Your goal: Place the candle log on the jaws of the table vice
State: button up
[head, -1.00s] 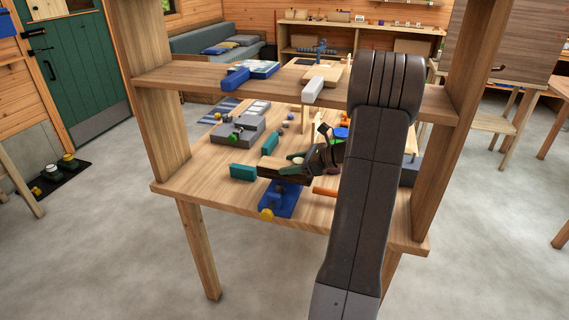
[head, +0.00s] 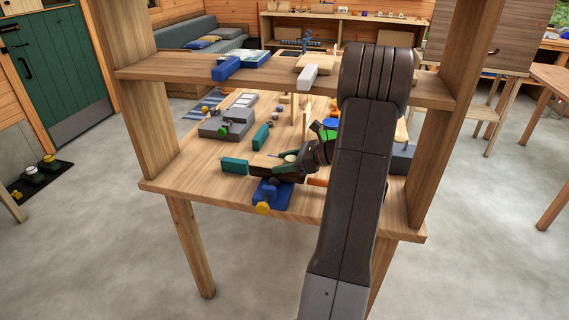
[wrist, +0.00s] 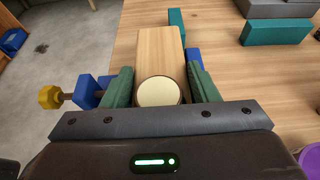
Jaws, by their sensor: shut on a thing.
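The candle log (wrist: 160,48) is a pale wooden piece with a round cream candle (wrist: 158,92) at its near end. My gripper (wrist: 163,84) is shut on it, with a green finger on each side. In the head view the log (head: 262,171) shows a dark side and lies over the table vice, near the table's front edge. The blue table vice (head: 270,194) has a yellow knob; its blue parts also show in the wrist view (wrist: 86,91) on both sides of the log. I cannot tell whether the log touches the jaws.
A teal block (head: 234,165) stands just left of the log, and another teal block (head: 261,137) is farther back. A grey box (head: 226,123) is at the back left. A shelf (head: 190,73) spans above the table between wooden posts. The table's front left is clear.

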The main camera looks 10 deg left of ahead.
jog(key=shift+f, duration=0.25)
jog(key=o, duration=1.1)
jog(key=shift+s+d, duration=0.1)
jog(key=shift+s, duration=0.05)
jog(key=shift+w+r+p, duration=0.25)
jog(key=shift+r+p, duration=0.5)
jog(key=shift+p, duration=0.4)
jog(key=b+v, duration=0.1)
jog(key=v, duration=1)
jog(key=shift+d+b, duration=0.3)
jog(key=shift+d, duration=0.1)
jog(key=shift+s+r, duration=0.1)
jog(key=shift+r, duration=0.05)
